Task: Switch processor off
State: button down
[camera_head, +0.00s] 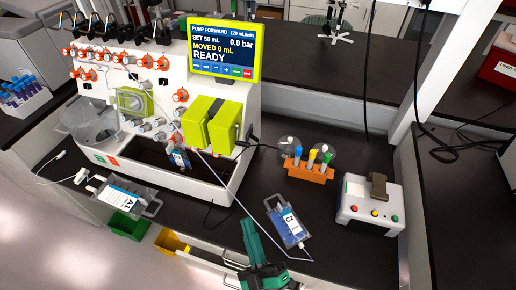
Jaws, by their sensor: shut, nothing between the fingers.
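The cell processor (165,75) is a large white benchtop unit with several orange-knobbed valves on its front. Its lit screen (223,48) reads "PUMP FORWARD", "SET 50 mL", "MOVED 0 mL", "0.0 bar" and "READY", above a row of small blue, green and red keys. A small green and red pair (105,160), too small to tell whether switches or labels, sits low on its front left. My gripper (246,232), green and dark, reaches in at the bottom middle. It is shut and empty, in front of the processor and well apart from it.
A bag labelled C1 (289,226) and thin tubing lie close to my gripper. An orange tube rack (307,171) and a white box with coloured buttons (370,207) stand to the right. A bag labelled A1 (124,196) and green and yellow bins (127,226) are at lower left.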

jog(key=w+d+n+g+y, duration=0.1)
jog(key=w+n+g+y, duration=0.25)
jog(key=w+n, duration=0.55)
jog(key=n+g, duration=0.3)
send_near(254, 138)
jog(key=s+d, duration=0.1)
jog(key=s, duration=0.3)
jog(key=shift+s+f+h, duration=0.2)
jog(key=shift+h, duration=0.25)
jog(key=x, duration=1)
